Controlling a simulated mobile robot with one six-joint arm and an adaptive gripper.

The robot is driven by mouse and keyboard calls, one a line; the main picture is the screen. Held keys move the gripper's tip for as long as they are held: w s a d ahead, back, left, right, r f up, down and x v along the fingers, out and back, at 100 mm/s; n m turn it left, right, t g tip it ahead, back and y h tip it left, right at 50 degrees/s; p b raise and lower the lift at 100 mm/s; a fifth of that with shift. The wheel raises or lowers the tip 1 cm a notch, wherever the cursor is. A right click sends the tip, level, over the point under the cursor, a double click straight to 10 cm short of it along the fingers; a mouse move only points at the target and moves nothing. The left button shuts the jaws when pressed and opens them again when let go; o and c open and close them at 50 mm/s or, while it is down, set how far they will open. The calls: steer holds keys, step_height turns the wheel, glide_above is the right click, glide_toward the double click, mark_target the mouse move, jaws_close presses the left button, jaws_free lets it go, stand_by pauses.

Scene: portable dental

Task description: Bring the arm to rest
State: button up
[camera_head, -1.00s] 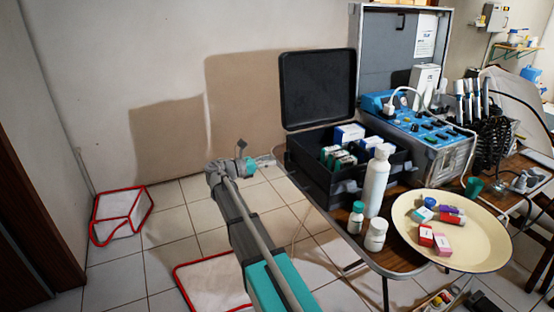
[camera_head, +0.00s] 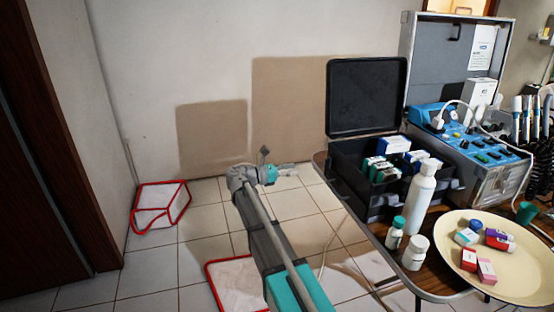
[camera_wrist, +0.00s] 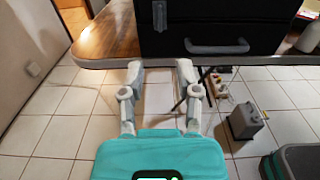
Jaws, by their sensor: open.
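My arm reaches forward in the head view, its wrist bent to the right. My gripper (camera_head: 287,169) is small there, left of the table and apart from it. In the wrist view my gripper (camera_wrist: 159,72) has its two grey fingers spread with nothing between them. Beyond the fingers are the table edge (camera_wrist: 100,62) and the front of the black case (camera_wrist: 170,35) with its handle.
The table (camera_head: 440,283) holds an open black case (camera_head: 366,98), a blue-topped dental unit (camera_head: 485,150), white bottles (camera_head: 419,200) and a cream plate (camera_head: 535,285) with small boxes. Red-edged white items (camera_head: 158,205) lie on the tiled floor. A grey box (camera_wrist: 245,121) stands below the table.

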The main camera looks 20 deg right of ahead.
steer(key=s+f+m+y, duration=0.9)
steer(key=s+f, duration=0.4)
steer(key=s+a+f+m+y+p, duration=0.1)
steer(key=s+a+f+m+y, duration=0.4)
steer(key=s+a+m+y, duration=0.55)
step_height(320, 180, up, 29)
steer(key=s+h+p, duration=0.1)
steer(key=p, duration=2.7)
steer(key=shift+s+n+g+p, duration=0.25)
steer(key=shift+n+g+p, duration=0.05)
steer(key=shift+n, duration=0.15)
steer(key=shift+h, duration=0.25)
